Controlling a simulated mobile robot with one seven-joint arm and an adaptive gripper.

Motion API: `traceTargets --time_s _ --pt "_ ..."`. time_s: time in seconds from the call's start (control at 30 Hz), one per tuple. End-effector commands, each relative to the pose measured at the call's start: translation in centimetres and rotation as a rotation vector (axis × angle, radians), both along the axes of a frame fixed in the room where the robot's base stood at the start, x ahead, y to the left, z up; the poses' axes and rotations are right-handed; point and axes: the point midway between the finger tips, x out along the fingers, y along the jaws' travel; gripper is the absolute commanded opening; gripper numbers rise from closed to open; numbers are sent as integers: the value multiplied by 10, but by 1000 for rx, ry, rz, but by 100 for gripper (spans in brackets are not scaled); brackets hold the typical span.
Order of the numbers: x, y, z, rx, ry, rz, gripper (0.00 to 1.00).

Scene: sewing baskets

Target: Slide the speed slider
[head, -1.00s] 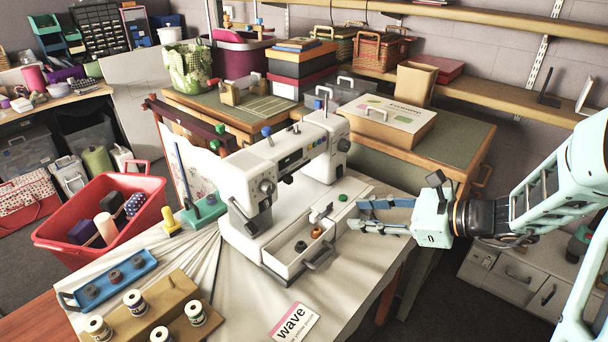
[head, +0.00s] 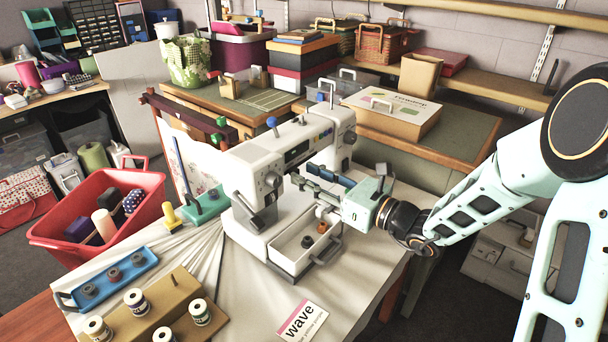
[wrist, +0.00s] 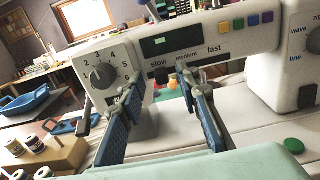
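The white sewing machine (head: 246,168) stands on the cloth-covered table. In the wrist view its front strip is marked slow, medium and fast, the speed scale (wrist: 188,56). A small dark knob, seemingly the speed slider (wrist: 162,69), shows near the word slow. My gripper (head: 306,173) reaches in from the right, under the machine's arm side, with its fingers toward the strip. In the wrist view my gripper (wrist: 162,80) has its two blue-grey fingers apart, one on each side of the slow-medium marks, with nothing held between them. I cannot tell whether a finger touches the knob.
A numbered dial (wrist: 102,76) sits left of the strip, and coloured buttons (wrist: 238,22) sit right of a dark display (wrist: 166,44). An open accessory drawer (head: 281,262) with small items lies below my gripper. A green disc (wrist: 293,145) lies on the machine's base.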

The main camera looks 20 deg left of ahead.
Motion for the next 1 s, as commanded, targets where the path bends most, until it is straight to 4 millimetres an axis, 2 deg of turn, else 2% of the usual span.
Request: traceTargets --time_s 0.17,0.47,0.73,1.0 --pt "6 14 0 0 0 0 30" --pt "7 16 0 0 0 0 30" --pt "6 16 0 0 0 0 2" --pt "6 16 0 0 0 0 0"
